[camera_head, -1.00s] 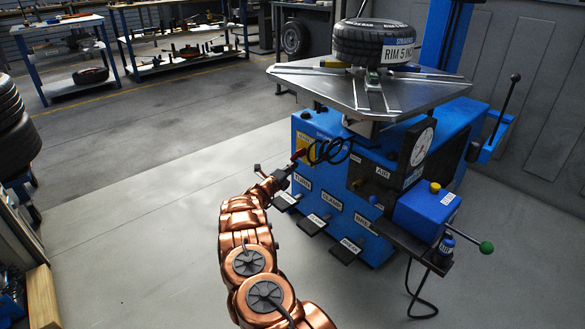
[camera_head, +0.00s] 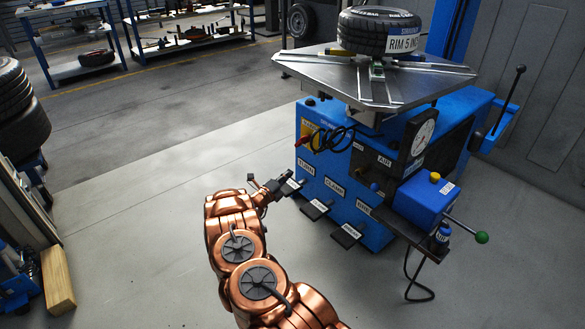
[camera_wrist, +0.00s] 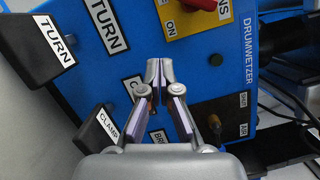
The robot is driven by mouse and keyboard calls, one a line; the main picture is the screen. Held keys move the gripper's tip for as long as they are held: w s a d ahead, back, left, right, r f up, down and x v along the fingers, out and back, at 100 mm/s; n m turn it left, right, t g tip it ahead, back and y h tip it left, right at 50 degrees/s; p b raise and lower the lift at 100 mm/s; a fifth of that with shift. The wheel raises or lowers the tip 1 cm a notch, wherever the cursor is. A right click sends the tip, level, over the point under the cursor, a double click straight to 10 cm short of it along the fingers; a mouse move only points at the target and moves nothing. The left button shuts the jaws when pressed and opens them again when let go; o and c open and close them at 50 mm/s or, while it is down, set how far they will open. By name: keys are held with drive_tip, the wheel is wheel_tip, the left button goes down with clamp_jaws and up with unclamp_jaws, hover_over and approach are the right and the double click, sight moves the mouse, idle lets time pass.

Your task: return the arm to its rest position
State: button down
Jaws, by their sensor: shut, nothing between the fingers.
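My copper-coloured arm rises from the bottom of the head view and bends toward the machine. My gripper (camera_head: 280,183) is at its end, low and in front of the machine's left side, near the pedals. In the wrist view my gripper (camera_wrist: 159,68) has its fingertips together with nothing between them. Beyond the fingers in that view are the machine's blue front panel (camera_wrist: 160,48), the TURN pedal (camera_wrist: 45,50) and the CLAMP pedal (camera_wrist: 97,133). I cannot tell how far the fingers are from the panel.
The blue tyre machine (camera_head: 350,165) stands on the right, with a tyre (camera_head: 375,30) on its steel turntable (camera_head: 340,72). A control box (camera_head: 425,200) with a green-knobbed lever juts toward me. Stacked tyres (camera_head: 20,110) and a wooden block (camera_head: 58,280) are at left. Floor between is clear.

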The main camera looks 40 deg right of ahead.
drive_tip(key=shift+a, duration=0.3)
idle(0.4)
